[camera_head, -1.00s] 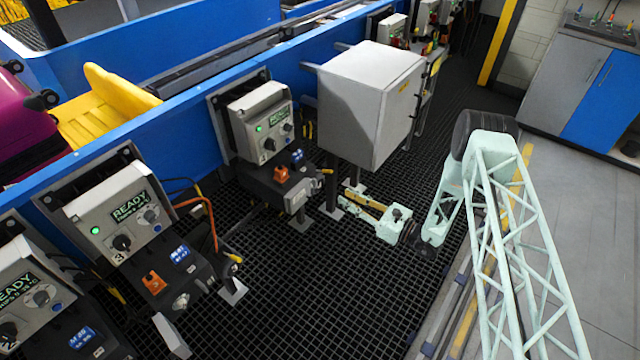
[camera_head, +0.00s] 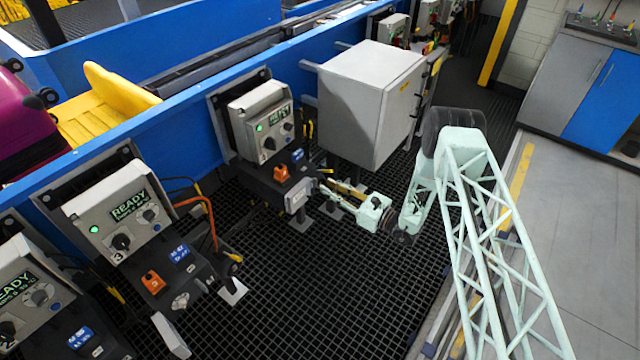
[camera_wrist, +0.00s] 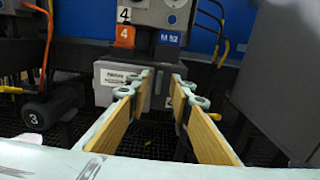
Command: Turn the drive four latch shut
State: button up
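The drive four unit shows a grey control box (camera_head: 262,125) with a green light, above a dark drive body (camera_head: 262,178). In the wrist view the drive carries an orange "4" tag (camera_wrist: 124,36) and a blue tag (camera_wrist: 169,38). Below them is a grey housing (camera_wrist: 106,90) with a white arrow label. My gripper (camera_head: 323,183) is close to the front right of this drive; in the wrist view (camera_wrist: 161,77) its two wood-coloured fingers stand apart, tips in front of the housing. A dark part shows between the tips; I cannot tell whether it is the latch.
A large grey cabinet (camera_head: 368,105) stands right of the drive, close to my gripper. The drive three unit (camera_head: 120,212) stands left, and its black knob marked 3 (camera_wrist: 48,108) shows in the wrist view. Black grating (camera_head: 290,290) in front is clear.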

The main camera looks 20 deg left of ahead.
aim_at(315, 183)
jog(key=shift+x, duration=2.6)
jog(key=shift+c, duration=0.3)
grip_shut()
